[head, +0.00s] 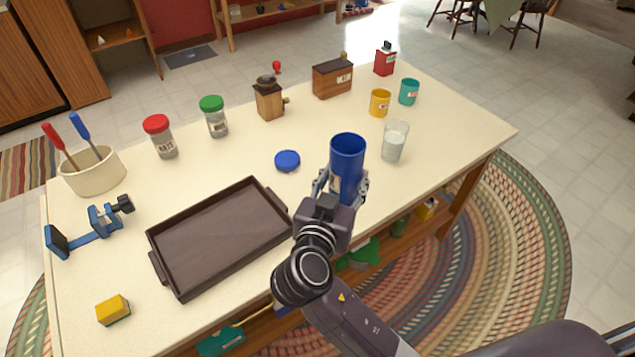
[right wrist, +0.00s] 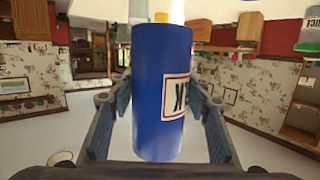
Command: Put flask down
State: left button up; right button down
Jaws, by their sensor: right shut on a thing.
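The flask (head: 347,158) is a blue, open-topped cylinder with a white label, held upright near the front edge of the table, right of the tray. It also shows large in the right wrist view (right wrist: 160,95), which is upside down. My right gripper (head: 341,186) is shut on it, with a finger on each side, also visible in the right wrist view (right wrist: 162,115). I cannot tell whether its base touches the table. A round blue lid (head: 287,160) lies on the table to its left. My left gripper is not in view.
The table (head: 455,130) holds a glass of milk (head: 394,141) close right of the flask, yellow (head: 380,102) and teal (head: 409,91) mugs behind. A brown tray (head: 218,238) lies left. Jars and a grinder (head: 268,99) stand behind. The table's right end is clear.

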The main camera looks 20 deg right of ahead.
jog(key=w+d+r+n+t+y+p, duration=0.1)
jog(key=w+r+n+y, duration=0.2)
jog(key=w, duration=0.5)
jog(key=w+d+r+n+t+y+p, duration=0.1)
jog(key=w+n+y, duration=0.25)
jog(key=w, duration=0.35)
pick_arm(q)
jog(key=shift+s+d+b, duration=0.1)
jog(key=shift+b, duration=1.3)
pick_arm(e)
jog(key=shift+m+y, duration=0.35)
jog(key=shift+m, duration=0.1)
jog(key=shift+w+f, duration=0.15)
jog(key=shift+f, duration=9.55)
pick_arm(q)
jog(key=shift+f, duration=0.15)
pick_arm(e)
jog(key=shift+f, duration=0.1)
jog(key=c, duration=1)
grip_release()
jog(key=shift+f, duration=0.1)
jog(key=shift+c, duration=0.2)
